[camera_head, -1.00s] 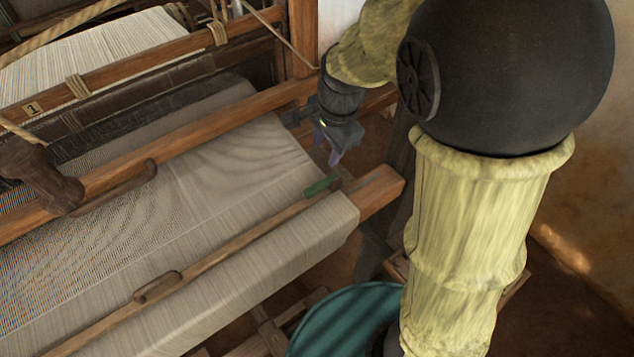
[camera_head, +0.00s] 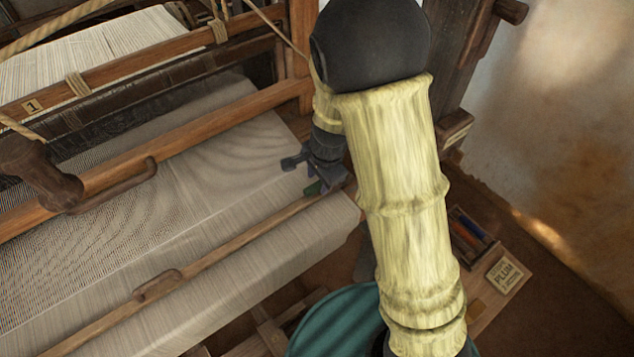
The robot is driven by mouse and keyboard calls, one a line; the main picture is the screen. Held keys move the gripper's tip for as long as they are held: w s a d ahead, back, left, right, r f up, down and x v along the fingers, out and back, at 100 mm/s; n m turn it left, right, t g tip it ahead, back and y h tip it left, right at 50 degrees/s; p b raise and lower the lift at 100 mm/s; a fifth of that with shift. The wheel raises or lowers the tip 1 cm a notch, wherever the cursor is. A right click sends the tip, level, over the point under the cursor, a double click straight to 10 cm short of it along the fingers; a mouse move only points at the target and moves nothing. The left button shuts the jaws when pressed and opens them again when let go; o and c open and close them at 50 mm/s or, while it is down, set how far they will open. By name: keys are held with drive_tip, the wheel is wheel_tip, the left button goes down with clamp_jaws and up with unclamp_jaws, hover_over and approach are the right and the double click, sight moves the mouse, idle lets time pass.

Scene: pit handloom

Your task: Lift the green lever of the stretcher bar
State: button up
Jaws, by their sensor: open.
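The stretcher bar (camera_head: 215,257) is a long wooden strip lying across the pale woven cloth (camera_head: 230,190). My arm covers the area just right of the gripper.
A wooden beam (camera_head: 150,168) with a handle crosses above the cloth. A teal round thing (camera_head: 335,325) is at the bottom. The cloth left of the gripper is clear.

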sight(321, 184)
drive_tip(key=shift+w+a+f, duration=0.1)
drive_tip(key=shift+w+f, duration=0.05)
drive_tip(key=shift+f, duration=0.45)
drive_tip(key=shift+w+a+f, duration=0.1)
drive_tip(key=shift+f, duration=0.45)
drive_tip(key=shift+c, duration=0.2)
clamp_jaws()
